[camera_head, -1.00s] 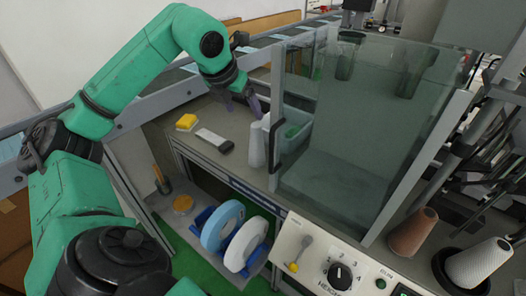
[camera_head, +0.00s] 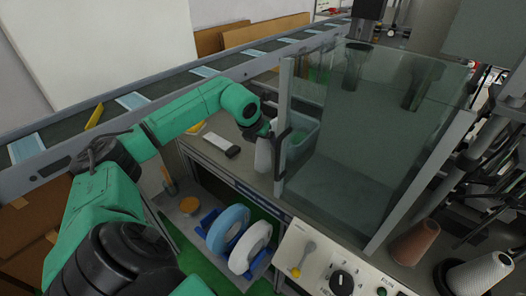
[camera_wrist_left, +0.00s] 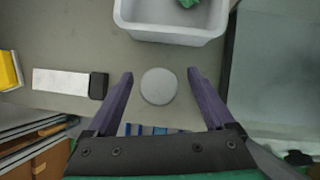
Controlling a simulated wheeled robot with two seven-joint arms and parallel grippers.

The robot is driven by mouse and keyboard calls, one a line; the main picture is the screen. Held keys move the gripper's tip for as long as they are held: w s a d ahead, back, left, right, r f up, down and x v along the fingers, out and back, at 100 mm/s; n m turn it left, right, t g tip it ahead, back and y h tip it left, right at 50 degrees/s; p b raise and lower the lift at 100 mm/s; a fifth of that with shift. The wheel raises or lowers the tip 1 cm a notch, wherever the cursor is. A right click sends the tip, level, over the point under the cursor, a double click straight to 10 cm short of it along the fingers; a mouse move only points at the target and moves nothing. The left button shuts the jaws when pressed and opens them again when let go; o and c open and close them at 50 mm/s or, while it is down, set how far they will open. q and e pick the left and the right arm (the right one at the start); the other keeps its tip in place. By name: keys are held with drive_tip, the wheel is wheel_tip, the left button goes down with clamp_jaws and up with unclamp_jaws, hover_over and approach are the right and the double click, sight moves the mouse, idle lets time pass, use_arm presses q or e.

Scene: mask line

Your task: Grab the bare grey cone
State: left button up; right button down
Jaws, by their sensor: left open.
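The bare grey cone (camera_head: 263,155) stands upright on the grey bench, just left of the clear-walled enclosure. In the left wrist view its pale round top (camera_wrist_left: 158,86) lies between the two purple fingers. My left gripper (camera_head: 266,134) is over the cone in the head view, pointing down. The left wrist view shows the gripper (camera_wrist_left: 158,80) open, with a gap on both sides of the cone's top. How far the fingertips reach down beside the cone is unclear. My right gripper is out of view.
A pale bin (camera_wrist_left: 170,34) stands close behind the cone. The clear enclosure (camera_head: 345,150) is to its right. A white-and-black device (camera_head: 221,145) and a yellow block (camera_head: 195,128) lie left.

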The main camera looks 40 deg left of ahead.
use_arm(q)
clamp_jaws()
drive_tip(key=shift+r, duration=0.1)
